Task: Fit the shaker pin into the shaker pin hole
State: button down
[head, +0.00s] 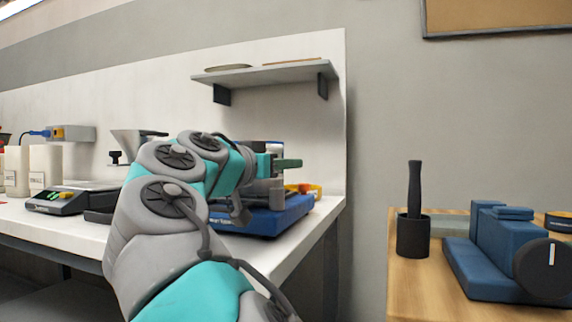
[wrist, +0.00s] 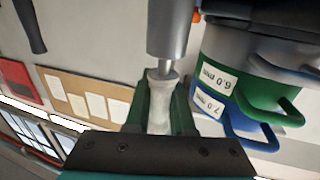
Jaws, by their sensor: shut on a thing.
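My gripper (head: 290,163) has its green fingers closed on a pale, waisted pin (wrist: 160,100), seen in the wrist view. The wrist view is roughly upside down. The pin's narrow neck (wrist: 164,66) meets the end of a grey cylinder (wrist: 172,28); I cannot tell whether it sits inside it. In the head view a grey upright (head: 277,191) stands just below the gripper, above the blue shaker base (head: 262,222). The shaker pin hole is not visible. In the head view, my arm hides much of the shaker.
Green (wrist: 257,95) and blue (wrist: 232,122) sieves with looped handles, labelled 6.0 mm and 7.0 mm, are close beside the pin. A scale (head: 62,198) stands left on the white bench. A wooden table (head: 418,282) at right holds a blue device (head: 490,235) and black cup (head: 412,236).

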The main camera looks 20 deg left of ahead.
jog(key=shift+f+b, duration=0.65)
jog(key=shift+f, duration=0.1)
jog(key=c, duration=0.7)
grip_release()
jog(key=v, duration=0.7)
jog(key=shift+s+a, duration=0.15)
jog(key=shift+s, duration=0.25)
